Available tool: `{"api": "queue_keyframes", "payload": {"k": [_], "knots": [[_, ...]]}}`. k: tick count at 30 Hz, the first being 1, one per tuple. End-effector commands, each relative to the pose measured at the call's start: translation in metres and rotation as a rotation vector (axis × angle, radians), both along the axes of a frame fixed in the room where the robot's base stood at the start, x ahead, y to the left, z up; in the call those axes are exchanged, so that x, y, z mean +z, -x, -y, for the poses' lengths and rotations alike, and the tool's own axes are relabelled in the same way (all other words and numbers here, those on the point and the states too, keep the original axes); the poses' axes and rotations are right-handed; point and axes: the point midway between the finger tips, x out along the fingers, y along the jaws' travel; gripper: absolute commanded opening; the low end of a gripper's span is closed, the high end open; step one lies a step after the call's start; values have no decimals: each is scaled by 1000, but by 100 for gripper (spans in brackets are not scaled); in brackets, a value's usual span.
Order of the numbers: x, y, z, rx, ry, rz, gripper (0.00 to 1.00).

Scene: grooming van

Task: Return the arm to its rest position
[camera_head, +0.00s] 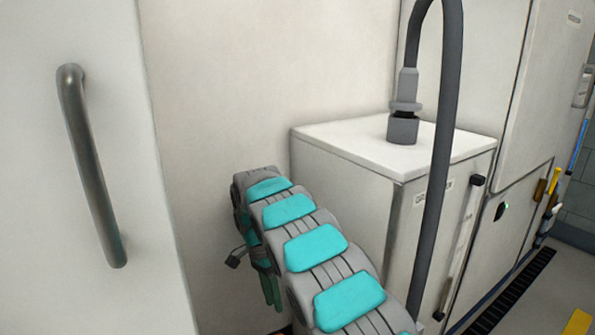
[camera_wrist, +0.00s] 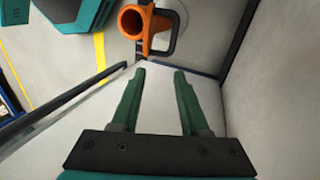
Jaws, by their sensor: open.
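My arm (camera_head: 315,248), in grey segments with teal pads, reaches from the bottom of the head view toward the pale wall and bends down at its far end. My gripper (camera_wrist: 160,72) shows in the wrist view with two green fingers apart and nothing between them. In the head view only a bit of green shows below the bend, mostly hidden by the arm. Beyond the fingertips in the wrist view is an orange hollow cup-shaped thing (camera_wrist: 139,22) beside a dark handle; I cannot tell what it is.
A white cabinet (camera_head: 345,195) stands close to the right of my arm, with a dark grey hose (camera_head: 446,130) rising from its top and looping down in front. A white door with a metal handle (camera_head: 90,170) is at the left. Floor with a yellow line (camera_wrist: 103,70) shows in the wrist view.

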Motion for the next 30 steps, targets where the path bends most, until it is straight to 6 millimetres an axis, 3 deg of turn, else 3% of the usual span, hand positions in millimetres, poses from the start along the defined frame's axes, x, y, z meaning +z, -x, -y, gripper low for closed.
{"api": "queue_keyframes", "payload": {"k": [3, 8, 15, 23, 30], "knots": [[31, 13, 34, 34, -11, 3, 45], [62, 35, 75, 89, -39, 4, 45], [101, 83, 128, 188, -89, 2, 45], [130, 149, 172, 315, -158, 2, 45], [140, 220, 200, 453, -230, 3, 45]]}}
